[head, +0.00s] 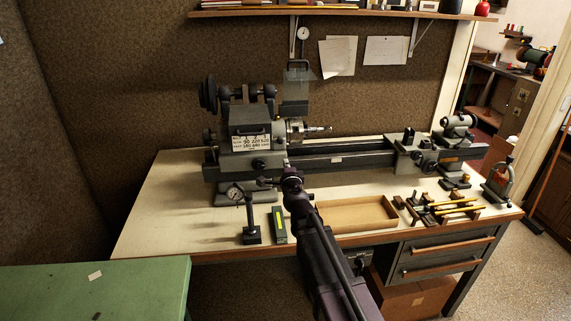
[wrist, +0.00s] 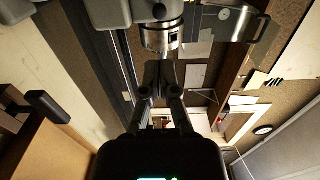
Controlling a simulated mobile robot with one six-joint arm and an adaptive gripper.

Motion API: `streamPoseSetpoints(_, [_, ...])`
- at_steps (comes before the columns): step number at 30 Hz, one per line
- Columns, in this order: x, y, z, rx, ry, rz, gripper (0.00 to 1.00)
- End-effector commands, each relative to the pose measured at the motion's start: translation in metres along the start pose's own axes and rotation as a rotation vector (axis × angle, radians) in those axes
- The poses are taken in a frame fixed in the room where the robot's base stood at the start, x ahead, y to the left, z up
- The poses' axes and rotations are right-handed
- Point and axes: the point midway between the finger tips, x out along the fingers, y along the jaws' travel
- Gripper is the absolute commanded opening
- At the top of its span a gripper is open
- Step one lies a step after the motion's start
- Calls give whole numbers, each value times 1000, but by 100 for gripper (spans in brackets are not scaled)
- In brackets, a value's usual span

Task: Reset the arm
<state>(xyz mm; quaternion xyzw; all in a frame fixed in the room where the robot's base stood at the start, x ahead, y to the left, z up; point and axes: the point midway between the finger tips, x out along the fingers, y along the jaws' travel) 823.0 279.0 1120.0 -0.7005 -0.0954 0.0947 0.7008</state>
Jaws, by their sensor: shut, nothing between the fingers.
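My arm reaches from the bottom of the head view up over the workbench. My gripper (head: 289,170) is at its far end, in front of the lathe and small in that view. In the wrist view my gripper (wrist: 158,70) shows shut, its fingertips together and nothing between them. The lathe's chuck (wrist: 160,35) lies just beyond the fingertips in that view, apart from them as far as I can tell. The lathe (head: 255,140) stands on the bench, with its headstock at left and its bed running right.
A shallow cardboard tray (head: 355,216) lies on the workbench (head: 160,205) near my arm. A dial gauge stand (head: 250,220) and a yellow-green level (head: 279,224) stand left of it. Rods on a rack (head: 450,208) lie to the right. A green table (head: 90,290) is at lower left.

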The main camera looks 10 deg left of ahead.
Motion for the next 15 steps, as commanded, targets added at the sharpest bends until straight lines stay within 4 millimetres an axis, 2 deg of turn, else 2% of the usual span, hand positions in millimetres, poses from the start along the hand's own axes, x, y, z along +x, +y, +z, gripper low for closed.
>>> streamPoseSetpoints(9, [-1,0,0,-13,-11,-1,0])
streamPoseSetpoints(15, [-11,0,-2,-106,-86,-2,0])
